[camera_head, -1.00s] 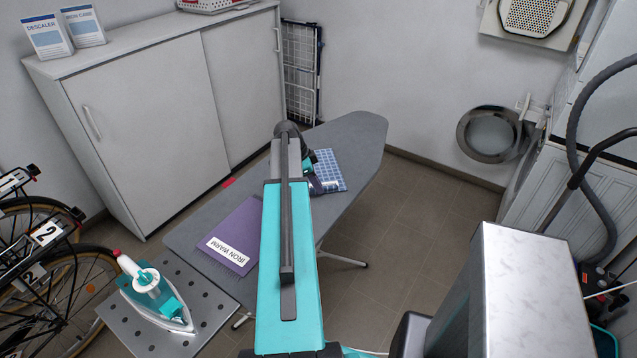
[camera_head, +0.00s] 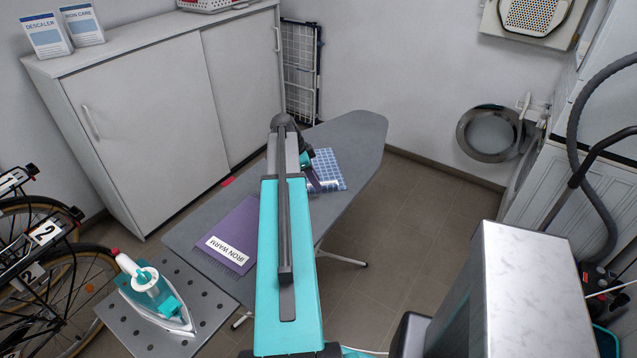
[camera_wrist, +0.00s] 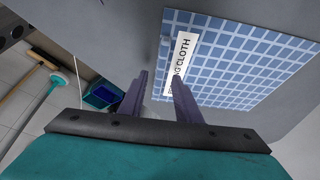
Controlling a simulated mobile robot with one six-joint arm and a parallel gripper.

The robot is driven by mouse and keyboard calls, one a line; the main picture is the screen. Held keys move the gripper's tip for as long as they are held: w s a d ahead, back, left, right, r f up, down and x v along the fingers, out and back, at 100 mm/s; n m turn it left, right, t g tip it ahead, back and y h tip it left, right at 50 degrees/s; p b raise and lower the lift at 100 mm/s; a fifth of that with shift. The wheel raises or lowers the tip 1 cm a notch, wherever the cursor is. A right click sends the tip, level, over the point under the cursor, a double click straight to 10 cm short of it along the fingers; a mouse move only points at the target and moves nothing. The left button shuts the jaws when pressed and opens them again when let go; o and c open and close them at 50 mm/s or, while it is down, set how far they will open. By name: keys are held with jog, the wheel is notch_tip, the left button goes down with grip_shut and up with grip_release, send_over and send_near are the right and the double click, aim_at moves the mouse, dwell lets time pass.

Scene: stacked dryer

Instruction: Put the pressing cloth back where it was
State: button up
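The pressing cloth (camera_head: 328,165) is a blue-and-white checked square lying on the grey ironing board, partly hidden by my arm in the head view. In the wrist view the cloth (camera_wrist: 245,65) shows large, with a white label at its left side reading "…G CLOTH", partly covered by a finger. My gripper (camera_wrist: 160,75) is open, its two purple fingers apart with nothing visibly held. One finger overlaps the label in the picture and the other lies left of the cloth's edge. I cannot tell whether a finger touches the cloth.
The ironing board (camera_head: 355,135) also carries a purple cloth (camera_head: 232,232) labelled "IRON WARM". An iron (camera_head: 155,295) stands on a perforated metal plate (camera_head: 205,290) at the near left. A white cabinet (camera_head: 150,110) stands behind. Floor right of the board is clear.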

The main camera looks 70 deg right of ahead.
jog(key=b+v, duration=0.3)
jog(key=v, duration=0.7)
jog(key=shift+w, duration=0.1)
dwell(0.7)
